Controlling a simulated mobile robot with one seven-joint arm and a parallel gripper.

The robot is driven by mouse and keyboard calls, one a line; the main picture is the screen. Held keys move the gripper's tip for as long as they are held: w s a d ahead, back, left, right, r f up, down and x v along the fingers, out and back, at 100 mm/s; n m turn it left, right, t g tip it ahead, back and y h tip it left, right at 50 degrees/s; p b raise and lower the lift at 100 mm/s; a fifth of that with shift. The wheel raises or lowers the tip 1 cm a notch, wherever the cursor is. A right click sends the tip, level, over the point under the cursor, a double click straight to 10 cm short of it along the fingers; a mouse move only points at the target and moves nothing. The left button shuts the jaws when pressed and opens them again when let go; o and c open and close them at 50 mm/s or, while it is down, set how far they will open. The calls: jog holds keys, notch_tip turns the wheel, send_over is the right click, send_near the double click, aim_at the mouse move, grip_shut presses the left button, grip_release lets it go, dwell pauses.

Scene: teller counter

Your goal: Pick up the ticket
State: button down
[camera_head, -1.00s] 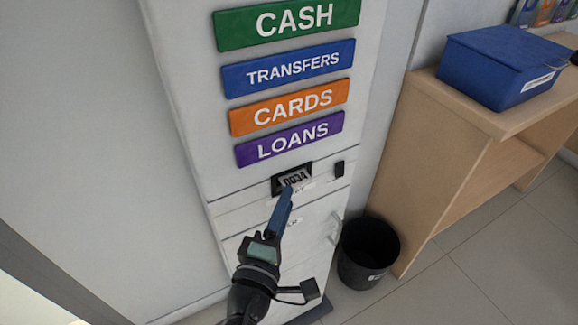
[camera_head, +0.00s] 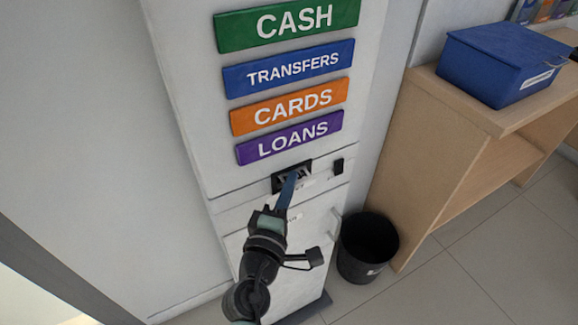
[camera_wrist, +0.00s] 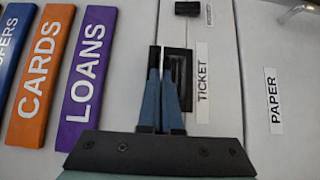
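The ticket dispenser slot (camera_head: 292,176) is a dark opening in the white kiosk below the LOANS sign. My gripper (camera_head: 291,176) reaches up to this slot and covers most of it, with a little pale ticket (camera_head: 285,178) print showing around the fingers. In the wrist view the two blue fingers with dark tips (camera_wrist: 158,62) stand close together at the slot (camera_wrist: 180,68), with a thin pale gap or edge between them. Whether they grip the ticket cannot be told.
The kiosk front (camera_head: 180,100) carries CASH, TRANSFERS, CARDS and LOANS signs above the slot. In the wrist view a TICKET label (camera_wrist: 202,85) and a PAPER label (camera_wrist: 273,100) lie to the right. A black bin (camera_head: 368,245) and a wooden desk (camera_head: 440,165) with a blue box (camera_head: 500,65) stand at right.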

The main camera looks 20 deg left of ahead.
jog(key=shift+r, duration=0.1)
dwell(0.4)
jog(key=s+d+b, duration=0.1)
jog(key=s+d, duration=1)
jog(key=d, duration=0.3)
jog(key=shift+b, duration=0.3)
jog(key=shift+s+d, duration=0.1)
jog(key=shift+d, duration=0.05)
jog(key=s+d, duration=0.4)
jog(key=d, duration=0.1)
jog(key=shift+d+b, duration=0.25)
jog(key=shift+b, duration=0.15)
jog(key=shift+s, duration=0.1)
dwell(0.3)
